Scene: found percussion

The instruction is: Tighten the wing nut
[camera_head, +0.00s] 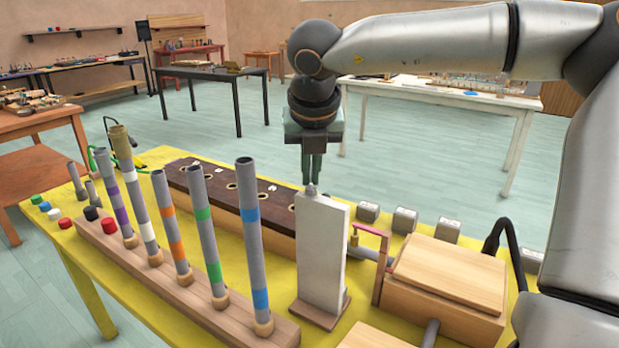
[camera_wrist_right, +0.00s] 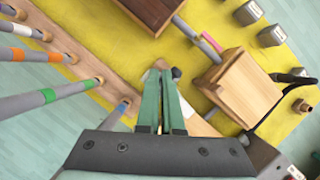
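A small grey metal piece, apparently the wing nut (camera_head: 311,188), sits on top of a tall white upright block (camera_head: 322,252) on a wooden foot. My right gripper (camera_head: 312,180) points straight down over it, its fingertips at the metal piece. In the right wrist view the two green fingers (camera_wrist_right: 164,76) lie close together with a narrow gap. A dark grey bit shows beside their tips, and the tips hide most of what is below. I cannot tell whether they clamp the nut or stand loosely around it. My left gripper is in neither view.
A wooden rack of upright grey tubes with coloured bands (camera_head: 206,238) stands left of the block. A long dark-topped box (camera_head: 230,190) lies behind. A light wooden box (camera_head: 447,285) with a pink-topped bracket is at right. Small grey blocks (camera_head: 405,219) line the yellow table's far edge.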

